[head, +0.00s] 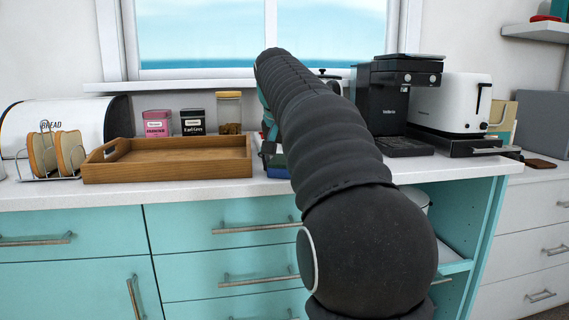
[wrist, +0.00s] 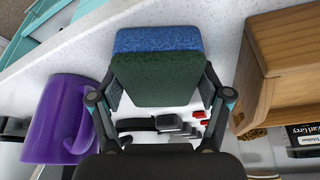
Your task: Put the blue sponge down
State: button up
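The blue sponge (wrist: 158,40) has a blue layer and a dark green layer. In the wrist view it sits between the two fingers of my gripper (wrist: 160,88), whose pads press its sides. In the head view my arm hides most of my gripper (head: 267,150) and the sponge. A blue strip of the sponge (head: 277,171) shows low over the white counter, just right of the wooden tray. I cannot tell whether it touches the counter.
The wooden tray (head: 170,172) also shows in the wrist view (wrist: 285,70). A purple mug (wrist: 58,120) is on the sponge's other side. A coffee machine (head: 388,105) and a toaster (head: 450,103) stand to the right. Bare counter (wrist: 95,50) shows around the sponge.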

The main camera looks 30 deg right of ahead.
jog(key=shift+r, duration=0.1)
jog(key=shift+r, duration=0.2)
jog(key=p+v, duration=0.3)
jog(key=v, duration=0.8)
jog(key=s+a+f+n+y, duration=0.1)
jog(key=s+a+f, duration=0.3)
jog(key=s+f, duration=0.4)
jog(key=s+a+f+n+t+y, duration=0.1)
jog(key=s+a+f+n, duration=0.3)
jog(key=s+f, duration=0.4)
jog(key=s+a+f+n+t, duration=0.1)
jog(key=s+a+f, duration=0.5)
jog(key=f, duration=1)
jog(key=s+n, duration=0.1)
jog(key=s, duration=0.1)
jog(key=shift+s+n+y, duration=0.3)
jog(key=shift+s+y, duration=0.1)
jog(key=shift+o, duration=0.3)
